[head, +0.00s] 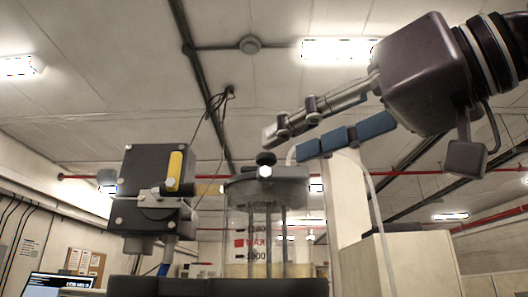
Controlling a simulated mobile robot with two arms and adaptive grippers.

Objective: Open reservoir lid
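The reservoir is a clear upright cylinder (268,240) with pale liquid low inside and red and black markings on its wall. Its grey lid (268,185) sits on top, level and apparently closed. A dark knob (266,158) and a white round fitting (265,172) show on the lid. My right gripper (284,143) reaches in from the upper right. One finger is pale metal and the other shows blue pads. They look apart with nothing between them. Its fingertips appear just above the lid in the picture; the depth gap cannot be told. My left gripper is not in view.
A dark box unit (155,195) with a yellow strip stands left of the cylinder. A clear tube (375,200) arcs from near the lid down to the right. A pale cabinet (400,265) stands at right. A monitor (60,285) is at lower left.

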